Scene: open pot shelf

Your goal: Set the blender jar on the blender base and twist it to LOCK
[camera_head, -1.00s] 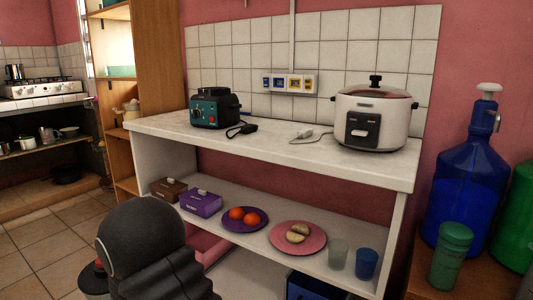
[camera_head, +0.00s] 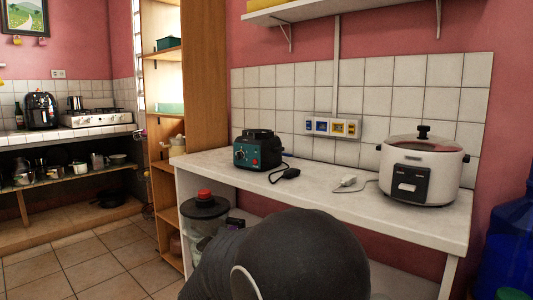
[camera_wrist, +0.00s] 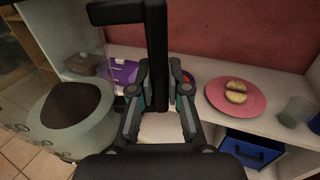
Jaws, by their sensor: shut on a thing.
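The blender jar (camera_head: 205,207) has a clear body, a black lid and a red cap. It is upright in front of the counter's left end, partly hidden by my arm. In the wrist view my gripper (camera_wrist: 160,88) is shut on the jar's black handle (camera_wrist: 156,50). The jar's clear body (camera_wrist: 45,142) fills the left side there. The head view hides my gripper behind my dark arm. The jar is apart from the base.
A white rice cooker (camera_head: 422,168) stands at the counter's right, with a plug and cord (camera_head: 347,181) beside it. Below, the wrist view shows a pink plate (camera_wrist: 240,105), a purple box (camera_wrist: 122,71) and a blue bin (camera_wrist: 250,150). A wooden shelf unit stands left.

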